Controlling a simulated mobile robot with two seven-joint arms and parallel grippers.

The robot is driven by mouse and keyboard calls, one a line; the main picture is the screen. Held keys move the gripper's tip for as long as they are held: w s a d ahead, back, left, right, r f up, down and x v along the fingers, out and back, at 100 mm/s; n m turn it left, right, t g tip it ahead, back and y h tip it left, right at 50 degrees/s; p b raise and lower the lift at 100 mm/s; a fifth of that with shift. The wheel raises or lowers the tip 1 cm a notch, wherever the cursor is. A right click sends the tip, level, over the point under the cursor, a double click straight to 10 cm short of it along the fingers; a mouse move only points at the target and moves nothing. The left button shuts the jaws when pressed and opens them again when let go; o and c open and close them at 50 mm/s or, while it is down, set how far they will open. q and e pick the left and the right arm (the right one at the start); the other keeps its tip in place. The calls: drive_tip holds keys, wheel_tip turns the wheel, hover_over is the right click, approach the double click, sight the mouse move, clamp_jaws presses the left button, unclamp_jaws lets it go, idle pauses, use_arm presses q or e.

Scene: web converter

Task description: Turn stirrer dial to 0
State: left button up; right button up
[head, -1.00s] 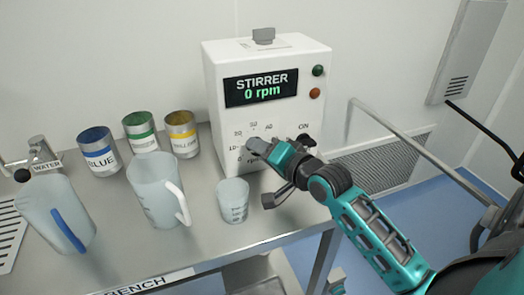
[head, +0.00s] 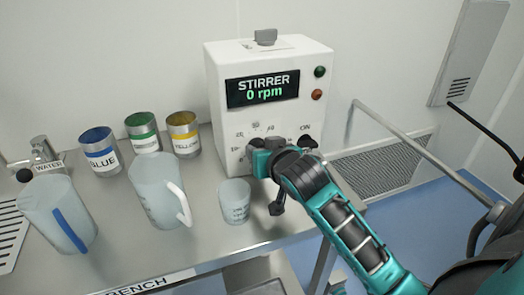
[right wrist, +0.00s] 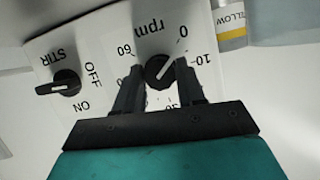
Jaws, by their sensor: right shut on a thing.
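The white stirrer box (head: 222,115) stands at the back of the bench, its display (head: 262,88) reading "STIRRER 0 rpm". My right gripper (head: 254,147) is at the box's front face and mostly hides the rpm dial in the head view. In the right wrist view the dark round dial (right wrist: 158,71) sits between the two fingers of my right gripper (right wrist: 160,82), which are shut on it. The dial's white mark points up and right, roughly toward the printed 0. My left gripper is not in view.
A STIR switch (right wrist: 60,88) with OFF and ON marks is beside the dial. A small beaker (head: 234,202) stands close to my right gripper. Jugs (head: 155,190) and paint tins (head: 140,132) stand to the left. A metal rail (head: 420,150) runs at the right.

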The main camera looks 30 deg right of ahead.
drive_tip(key=shift+n, duration=0.4)
drive_tip(key=shift+h, duration=0.3)
drive_tip(key=o, duration=1)
drive_tip(key=shift+o, duration=0.2)
